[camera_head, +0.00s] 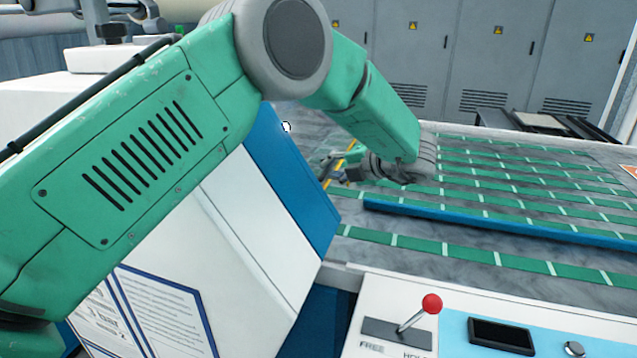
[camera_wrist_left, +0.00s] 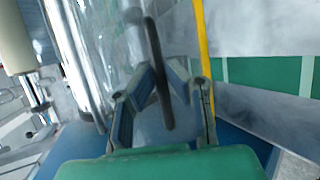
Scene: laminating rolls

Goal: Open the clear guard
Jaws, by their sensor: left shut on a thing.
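My left gripper (camera_head: 331,170) is at the end of the green arm, beside the blue-edged machine housing and above the striped bed. In the left wrist view the two fingers (camera_wrist_left: 160,82) close in from both sides on a dark, slim bar handle (camera_wrist_left: 156,50). The clear guard (camera_wrist_left: 112,58) shows as a see-through, glossy sheet behind the handle. A yellow strip (camera_wrist_left: 203,45) runs just right of the handle. In the head view my arm and the housing hide most of the guard, so its angle cannot be told. My right gripper is not in view.
A grey bed with green stripes (camera_head: 465,252) and a blue bar (camera_head: 490,220) lies right. In front is a control panel with a red-knobbed lever (camera_head: 431,304). The white housing (camera_head: 235,235) stands close under my arm. Grey cabinets (camera_head: 460,55) line the back.

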